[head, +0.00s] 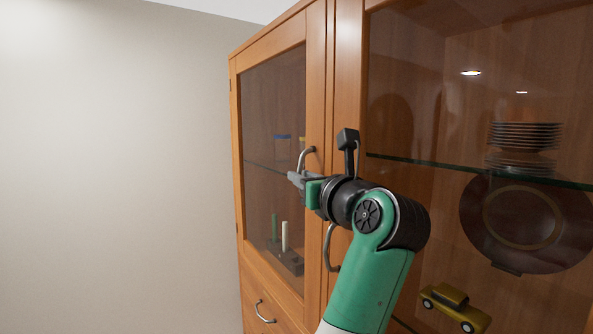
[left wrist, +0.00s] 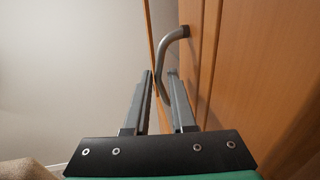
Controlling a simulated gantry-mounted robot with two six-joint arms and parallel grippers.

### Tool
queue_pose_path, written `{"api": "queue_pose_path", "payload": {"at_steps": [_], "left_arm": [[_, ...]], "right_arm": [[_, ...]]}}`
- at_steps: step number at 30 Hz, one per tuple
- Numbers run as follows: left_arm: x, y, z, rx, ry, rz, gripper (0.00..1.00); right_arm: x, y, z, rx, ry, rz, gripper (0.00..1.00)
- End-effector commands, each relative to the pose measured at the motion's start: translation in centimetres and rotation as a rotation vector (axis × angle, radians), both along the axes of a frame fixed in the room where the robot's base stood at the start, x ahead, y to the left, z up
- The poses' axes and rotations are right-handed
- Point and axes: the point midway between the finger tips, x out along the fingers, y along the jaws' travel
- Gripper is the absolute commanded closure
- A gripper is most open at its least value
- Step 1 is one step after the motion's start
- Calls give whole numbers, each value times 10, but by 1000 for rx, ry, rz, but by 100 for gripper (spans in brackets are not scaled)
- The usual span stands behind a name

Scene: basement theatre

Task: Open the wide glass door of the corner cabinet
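The wooden corner cabinet has a glass door (head: 272,115) on its left side, seen at a slant; it looks closed. Its curved metal handle (head: 304,156) is partly hidden behind my left gripper (head: 292,178). A larger glass pane (head: 420,120) fills the right side, with another handle (head: 331,250) at its left edge. Which door is the wide one I cannot tell for sure. In the left wrist view, my left gripper (left wrist: 162,78) is open, its fingers on either side of the left door's handle (left wrist: 172,38). My right gripper is out of view.
Behind the right pane are stacked plates (head: 525,138), a large dark plate (head: 525,220) and a yellow toy car (head: 454,306). A drawer with a handle (head: 263,313) lies below the left door. A bare wall (head: 110,160) stands left, with free room before it.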

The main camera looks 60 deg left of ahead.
Motion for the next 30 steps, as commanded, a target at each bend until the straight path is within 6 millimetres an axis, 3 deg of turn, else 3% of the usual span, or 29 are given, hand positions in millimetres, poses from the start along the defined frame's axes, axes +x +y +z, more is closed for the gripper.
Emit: {"api": "queue_pose_path", "payload": {"at_steps": [3, 9, 17, 21, 30], "left_arm": [[0, 25, 2, 0, 2, 4, 76], [2, 46, 0, 0, 2, 0, 76], [2, 48, 0, 1, 1, 0, 76], [2, 48, 0, 1, 1, 0, 100], [2, 48, 0, 1, 0, 0, 100]], "right_arm": [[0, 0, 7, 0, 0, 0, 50], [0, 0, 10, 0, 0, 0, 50], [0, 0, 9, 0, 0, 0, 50], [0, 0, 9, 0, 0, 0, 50], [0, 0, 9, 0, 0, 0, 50]]}}
